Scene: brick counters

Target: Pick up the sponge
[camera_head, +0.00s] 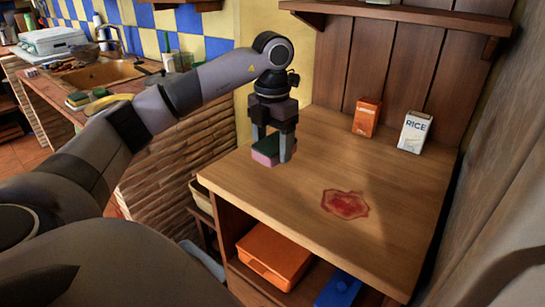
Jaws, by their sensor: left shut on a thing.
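My right gripper is not in view.
A red stain (345,204) marks the counter top. An orange box (366,117) and a white rice box (414,132) stand at the back. An orange container (273,256) and a blue one (338,290) sit on the shelf below. A sink counter (100,75) is at left.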

